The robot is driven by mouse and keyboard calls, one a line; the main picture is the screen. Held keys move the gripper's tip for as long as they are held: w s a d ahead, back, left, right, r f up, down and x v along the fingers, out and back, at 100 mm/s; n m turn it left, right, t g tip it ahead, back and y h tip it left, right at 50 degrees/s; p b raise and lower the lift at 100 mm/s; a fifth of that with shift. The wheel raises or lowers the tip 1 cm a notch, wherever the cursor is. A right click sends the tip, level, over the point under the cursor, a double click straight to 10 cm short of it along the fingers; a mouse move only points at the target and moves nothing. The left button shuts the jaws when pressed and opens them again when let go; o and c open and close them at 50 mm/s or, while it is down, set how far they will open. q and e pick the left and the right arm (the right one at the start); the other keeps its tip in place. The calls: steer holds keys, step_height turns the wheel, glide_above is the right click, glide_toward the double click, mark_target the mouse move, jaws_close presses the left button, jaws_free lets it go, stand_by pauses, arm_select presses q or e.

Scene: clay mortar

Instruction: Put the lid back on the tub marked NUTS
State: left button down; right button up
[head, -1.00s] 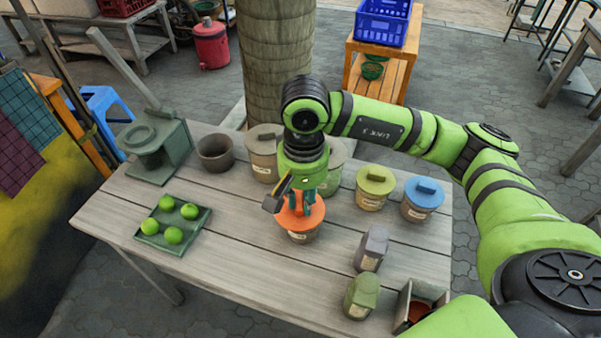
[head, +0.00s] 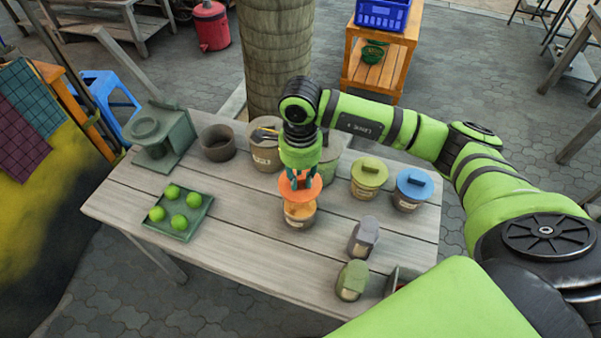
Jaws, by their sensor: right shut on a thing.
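My right gripper (head: 300,180) points down and is shut on an orange lid (head: 301,191). The lid is held just above a pale tub (head: 299,221) with a label; an orange-toned strip of the tub shows below the lid. Other labelled tubs stand around it: one with an olive-yellow lid (head: 368,175), one with a blue lid (head: 413,189), a larger beige one (head: 265,157) and a pale green one (head: 329,163) partly hidden behind my gripper. The labels are too small to read, so I cannot tell which says NUTS. My left gripper is out of view.
A green tray (head: 187,226) holds several green fruits. A dark bowl (head: 218,143) and a green press (head: 160,140) stand at the back left. Grey (head: 363,236) and green (head: 351,280) containers stand at front right.

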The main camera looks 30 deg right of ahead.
steer(key=shift+f+b, duration=0.95)
steer(key=shift+f, duration=0.95)
steer(key=shift+f+b, duration=1.1)
steer(key=shift+f, duration=0.05)
steer(key=shift+b, duration=0.45)
steer(key=shift+f+b, duration=0.15)
steer(key=shift+b, duration=0.5)
stand_by(0.4)
steer(key=o, duration=1.5)
